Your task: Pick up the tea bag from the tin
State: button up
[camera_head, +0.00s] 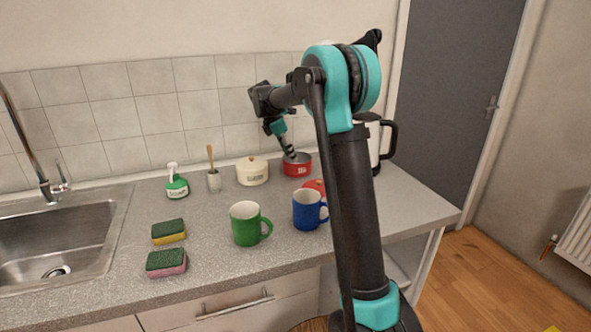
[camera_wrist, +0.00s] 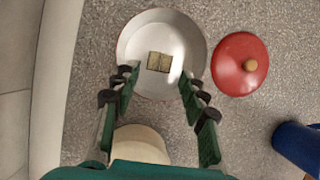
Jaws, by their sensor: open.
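The red tin (camera_head: 297,168) stands on the counter near the back wall, with its lid off. In the wrist view I look down into the pale open tin (camera_wrist: 137,34). Tan tea bags (camera_wrist: 159,62) lie on its floor, a little below the middle; they look like two small squares side by side. My gripper (camera_wrist: 157,76) is open, with one finger on each side of the tea bags and its tips over the tin's near part. Nothing is between the fingers. In the head view my gripper (camera_head: 290,153) points down at the tin, and the tea bags are hidden there.
The red lid (camera_wrist: 240,64) lies on the counter right of the tin. A cream tin (camera_head: 252,172) stands close by. A blue mug (camera_head: 307,211) and a green mug (camera_head: 246,224) stand nearer the front. A kettle (camera_head: 374,150) is partly hidden behind my arm.

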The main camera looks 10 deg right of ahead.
jog(key=x, duration=0.5)
jog(key=shift+c, duration=0.5)
jog(key=c, duration=0.4)
jog(key=shift+o, duration=0.2)
